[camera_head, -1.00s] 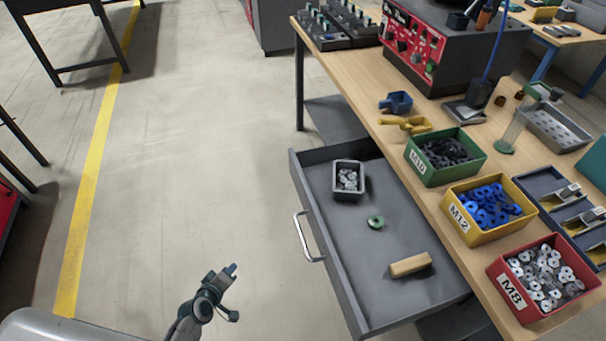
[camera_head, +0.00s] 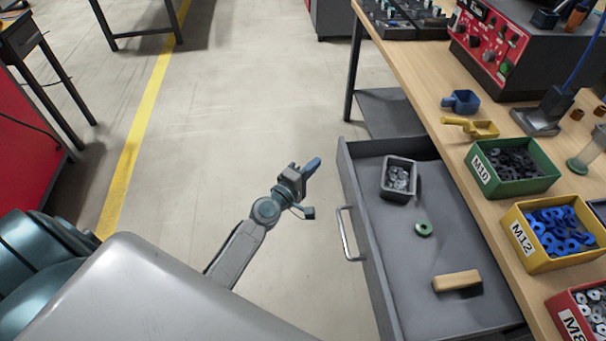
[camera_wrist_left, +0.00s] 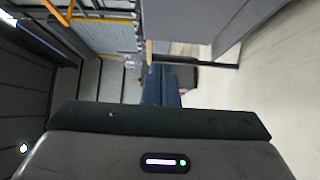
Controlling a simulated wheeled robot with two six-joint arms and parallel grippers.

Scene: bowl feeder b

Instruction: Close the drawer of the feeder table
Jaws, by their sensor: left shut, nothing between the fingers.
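The grey drawer (camera_head: 400,250) of the feeder table (camera_head: 425,88) stands pulled out to the left in the head view. Its silver handle (camera_head: 346,236) is on the drawer's left front face. My left gripper (camera_head: 312,168) is shut and empty, to the left of the drawer's far front corner and apart from it. In the left wrist view, its blue closed fingers (camera_wrist_left: 161,85) show in the middle, with a grey panel (camera_wrist_left: 245,25) at the upper right. My right gripper is not in view.
The drawer holds a small bin of metal parts (camera_head: 398,178), a green ring (camera_head: 423,229) and a wooden block (camera_head: 457,282). On the tabletop stand the green M10 bin (camera_head: 515,185), the yellow M12 bin (camera_head: 520,262) and a red bin (camera_head: 565,322). Open floor lies left of the drawer.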

